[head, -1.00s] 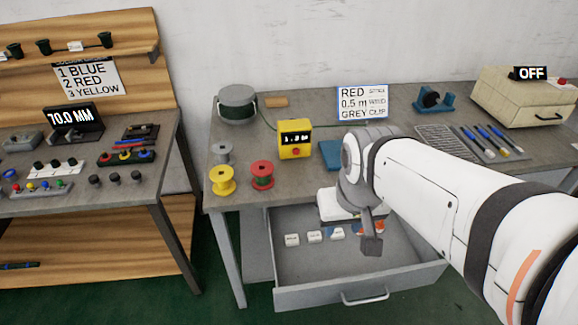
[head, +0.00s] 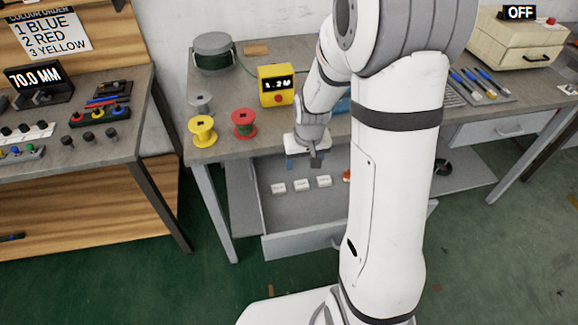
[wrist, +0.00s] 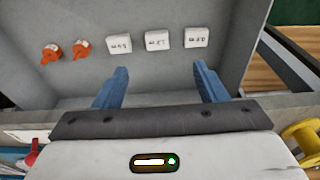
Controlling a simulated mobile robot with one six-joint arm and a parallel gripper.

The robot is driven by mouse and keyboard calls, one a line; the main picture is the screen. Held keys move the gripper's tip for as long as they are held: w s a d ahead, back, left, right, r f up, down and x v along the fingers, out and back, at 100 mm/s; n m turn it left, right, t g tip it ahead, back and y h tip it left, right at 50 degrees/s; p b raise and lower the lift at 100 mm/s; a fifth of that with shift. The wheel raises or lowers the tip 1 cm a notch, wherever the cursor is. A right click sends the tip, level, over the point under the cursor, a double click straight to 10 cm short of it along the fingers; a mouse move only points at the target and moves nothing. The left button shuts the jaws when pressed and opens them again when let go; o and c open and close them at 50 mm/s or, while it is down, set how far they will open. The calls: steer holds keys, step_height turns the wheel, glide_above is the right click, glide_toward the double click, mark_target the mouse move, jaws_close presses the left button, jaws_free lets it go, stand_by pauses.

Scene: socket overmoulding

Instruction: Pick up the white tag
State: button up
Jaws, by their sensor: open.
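Three white tags with dark print lie in a row on the floor of the open grey drawer: left (head: 278,188), middle (head: 301,185) and right (head: 323,181). In the wrist view the same row shows as three tags (wrist: 119,43), (wrist: 157,39) and (wrist: 196,37); their print is too small to read surely. My gripper (head: 304,161) is above the back of the drawer, with blue fingers pointing down. In the wrist view my gripper (wrist: 160,68) is open and empty, its fingertips short of the tags, with the middle tag roughly between them.
Two orange pieces (wrist: 66,50) lie beside the tags; my arm mostly hides them in the head view. The drawer's front wall (head: 300,243) and the bench edge (head: 230,152) bound the space. Yellow (head: 202,131) and red (head: 243,124) spools stand on the bench above.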

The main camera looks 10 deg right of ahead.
glide_above(302, 184)
steer(key=f, duration=0.5)
steer(key=s+a+f, duration=0.1)
steer(key=f, duration=0.2)
steer(key=shift+f+b, duration=0.25)
steer(key=shift+b, duration=0.1)
steer(key=shift+w+d+f, duration=0.15)
steer(key=shift+f, duration=0.75)
steer(key=shift+w+d+f, duration=0.1)
steer(key=shift+d+f, duration=0.05)
steer(key=shift+f, duration=0.7)
steer(key=shift+w+d+f, duration=0.15)
steer(key=shift+f, duration=0.75)
steer(key=shift+c, duration=0.3)
steer(key=c, duration=1)
step_height(302, 184, up, 10)
steer(key=shift+r, duration=0.1)
